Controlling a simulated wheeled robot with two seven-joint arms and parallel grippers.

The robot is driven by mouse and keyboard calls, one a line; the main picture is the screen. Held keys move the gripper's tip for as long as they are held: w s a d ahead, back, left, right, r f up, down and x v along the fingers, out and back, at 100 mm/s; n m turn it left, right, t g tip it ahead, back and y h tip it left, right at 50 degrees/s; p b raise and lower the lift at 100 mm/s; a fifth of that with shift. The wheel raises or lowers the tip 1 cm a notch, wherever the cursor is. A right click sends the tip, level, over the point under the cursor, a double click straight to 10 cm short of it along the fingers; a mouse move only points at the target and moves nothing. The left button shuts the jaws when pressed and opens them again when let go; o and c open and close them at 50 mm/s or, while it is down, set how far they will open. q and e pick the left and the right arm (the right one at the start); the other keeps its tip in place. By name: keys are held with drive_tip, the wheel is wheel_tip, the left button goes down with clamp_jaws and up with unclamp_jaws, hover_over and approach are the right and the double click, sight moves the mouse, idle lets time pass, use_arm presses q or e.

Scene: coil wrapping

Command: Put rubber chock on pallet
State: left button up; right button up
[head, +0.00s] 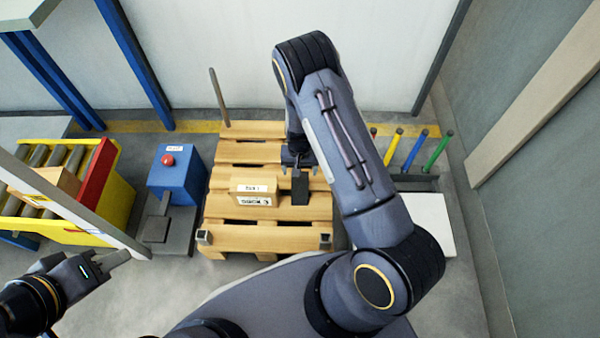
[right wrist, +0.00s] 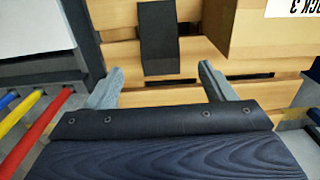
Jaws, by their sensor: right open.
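The rubber chock (head: 300,188) is a black block resting on the wooden pallet (head: 290,238), just right of a cardboard box. In the right wrist view the chock (right wrist: 157,38) lies on the slats beyond my fingertips, apart from them. My right gripper (head: 298,166) is over the pallet, on the far side of the chock, partly hidden by my arm. In the right wrist view my right gripper (right wrist: 158,88) is open, with nothing between its fingers. My left gripper (head: 108,260) is at the lower left, away from the pallet; its finger opening is unclear.
The labelled cardboard box (head: 254,190) sits on the pallet beside the chock. A blue box with a red button (head: 174,175) stands left of the pallet, near a yellow roller conveyor (head: 118,200). A rack with coloured rods (head: 415,150) stands right. A post (head: 218,97) rises behind the pallet.

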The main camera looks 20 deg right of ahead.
drive_tip(key=s+a+r+t+y, duration=0.1)
drive_tip(key=s+r+y, duration=0.15)
drive_tip(key=r, duration=1.15)
drive_tip(key=s+r+t+y, duration=0.2)
drive_tip(key=s+r, duration=0.1)
drive_tip(key=r, duration=1)
drive_tip(key=s+r+n+t, duration=0.1)
drive_tip(key=s+r, duration=0.4)
drive_tip(key=s, duration=0.4)
drive_tip(key=s+a+r+n+t, duration=0.1)
drive_tip(key=s+r+n, duration=0.1)
drive_tip(key=s+r, duration=0.4)
drive_tip(key=s, duration=0.3)
drive_tip(key=shift+s+a+n+t+h, duration=0.15)
drive_tip(key=shift+s+n+t+h, duration=0.15)
drive_tip(key=shift+h, duration=0.05)
wheel_tip(320, 180, up, 33)
drive_tip(key=p, duration=3.3)
drive_tip(key=shift+r+p, duration=0.2)
drive_tip(key=shift+p, duration=0.2)
